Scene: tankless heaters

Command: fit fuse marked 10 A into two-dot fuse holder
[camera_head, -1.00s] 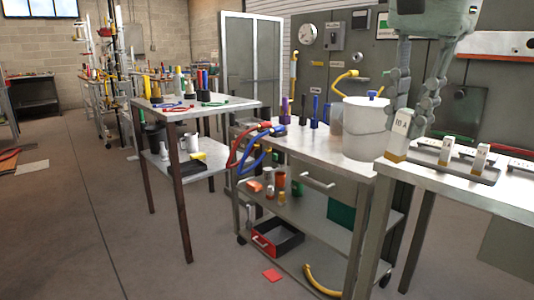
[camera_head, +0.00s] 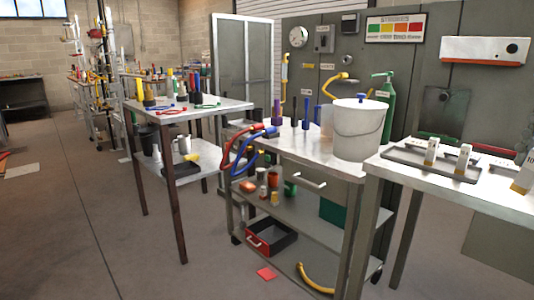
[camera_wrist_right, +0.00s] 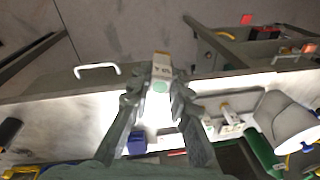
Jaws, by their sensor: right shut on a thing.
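My right gripper (camera_wrist_right: 156,92) is shut on a white fuse (camera_wrist_right: 161,70) with a tan end and a dark marking, hard to read now. In the head view this fuse (camera_head: 523,178) is cut by the right edge, with part of my right gripper (camera_head: 527,148) just above it. It is held over the right-hand bench, near its front edge, clear of the tray. Two other white fuses (camera_head: 431,152) (camera_head: 452,158) stand upright in a dark tray (camera_head: 407,154). I cannot make out the two-dot fuse holder. My left gripper is not in view.
The right-hand bench (camera_head: 415,180) has bare metal along its front. A white bucket (camera_head: 358,133) stands on the cart to its left. A blue object (camera_wrist_right: 137,143) lies on the bench in the wrist view. A green bottle (camera_head: 386,105) stands behind the bucket.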

